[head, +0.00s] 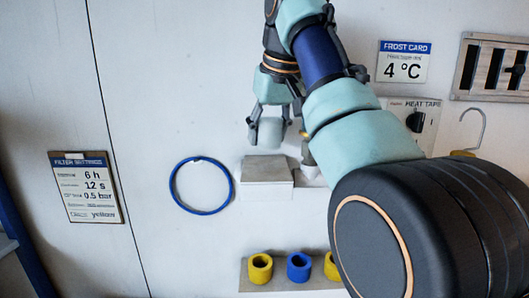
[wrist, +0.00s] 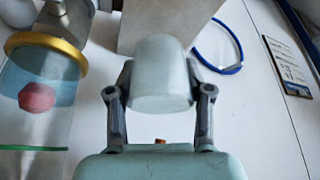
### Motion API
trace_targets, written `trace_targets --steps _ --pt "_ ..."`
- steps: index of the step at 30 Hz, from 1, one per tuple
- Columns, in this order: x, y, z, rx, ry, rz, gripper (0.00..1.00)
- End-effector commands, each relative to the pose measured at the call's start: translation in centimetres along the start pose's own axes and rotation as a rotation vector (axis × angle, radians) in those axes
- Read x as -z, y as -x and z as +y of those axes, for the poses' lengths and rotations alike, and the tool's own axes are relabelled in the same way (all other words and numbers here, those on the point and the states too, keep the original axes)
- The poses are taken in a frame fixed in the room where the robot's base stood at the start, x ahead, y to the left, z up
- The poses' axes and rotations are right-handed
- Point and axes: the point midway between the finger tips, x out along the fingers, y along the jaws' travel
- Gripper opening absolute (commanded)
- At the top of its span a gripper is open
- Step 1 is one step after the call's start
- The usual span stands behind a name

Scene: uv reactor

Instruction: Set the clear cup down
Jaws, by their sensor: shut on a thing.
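My gripper (head: 268,128) is shut on the clear cup (head: 271,131), a pale, frosted, tapered cup. In the head view the cup hangs above and a little in front of a grey block-like shelf (head: 266,170) on the wall. In the wrist view the cup (wrist: 160,75) sits between both fingers of my gripper (wrist: 160,95), with the shelf block (wrist: 165,20) beyond it. I cannot tell whether the cup touches the block.
In the wrist view a clear cylinder with a yellow ring (wrist: 45,42) and a red piece (wrist: 36,97) stands at left. A blue hoop (head: 201,185) hangs left of the shelf. Below is a ledge with yellow (head: 260,268) and blue (head: 299,266) rings. A filter settings card (head: 86,187) hangs far left.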

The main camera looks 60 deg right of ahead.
Motion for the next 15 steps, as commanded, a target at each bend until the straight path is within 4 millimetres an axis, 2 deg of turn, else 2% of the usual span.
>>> trace_targets --steps 1,6,15 --pt "-0.7 -1.6 0.0 0.0 0.0 -0.001 0.26" --pt "-1.7 -3.9 0.0 0.0 0.0 0.001 0.26" --pt "-1.6 -3.7 0.0 0.0 0.0 0.0 0.26"
